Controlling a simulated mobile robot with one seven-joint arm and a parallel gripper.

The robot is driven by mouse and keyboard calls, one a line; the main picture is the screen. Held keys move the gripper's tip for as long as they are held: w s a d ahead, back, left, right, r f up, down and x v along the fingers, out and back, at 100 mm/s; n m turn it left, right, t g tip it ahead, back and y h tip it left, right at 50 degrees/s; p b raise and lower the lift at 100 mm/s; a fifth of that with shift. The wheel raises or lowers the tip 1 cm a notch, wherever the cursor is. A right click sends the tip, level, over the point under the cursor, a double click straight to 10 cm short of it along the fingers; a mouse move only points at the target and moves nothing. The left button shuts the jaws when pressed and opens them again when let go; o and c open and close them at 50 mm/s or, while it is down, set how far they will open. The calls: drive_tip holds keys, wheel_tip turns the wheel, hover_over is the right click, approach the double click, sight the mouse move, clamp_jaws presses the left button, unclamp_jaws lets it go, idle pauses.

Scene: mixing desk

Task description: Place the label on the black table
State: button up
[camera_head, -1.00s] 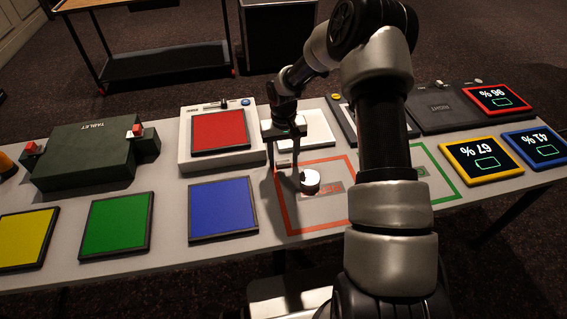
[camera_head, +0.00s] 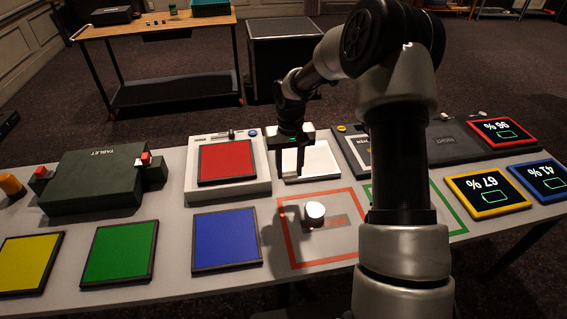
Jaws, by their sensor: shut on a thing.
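My gripper (camera_head: 290,172) points down in front of the white square plate (camera_head: 322,158) on the grey desk (camera_head: 170,235). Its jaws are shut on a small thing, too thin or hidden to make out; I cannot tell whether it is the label. A white round knob (camera_head: 315,211) stands apart from the fingers, inside the red outlined square (camera_head: 291,262). A black box-shaped table (camera_head: 285,72) stands on the floor behind the desk.
A wood-topped table with a dark frame (camera_head: 160,24) stands at the back left. The desk holds a green tablet box (camera_head: 88,180), a red panel (camera_head: 227,161), a blue panel (camera_head: 226,240) and several screens at the right (camera_head: 487,194). My arm hides part of the desk.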

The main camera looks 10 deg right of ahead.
drive_tip(key=shift+r, duration=0.75)
drive_tip(key=s+r+p, duration=1)
drive_tip(key=s+r, duration=0.3)
drive_tip(key=b, duration=0.9)
hover_over(307, 193)
wheel_tip(307, 193, down, 19)
drive_tip(key=shift+s+r, duration=0.15)
drive_tip(key=shift+f, duration=2.25)
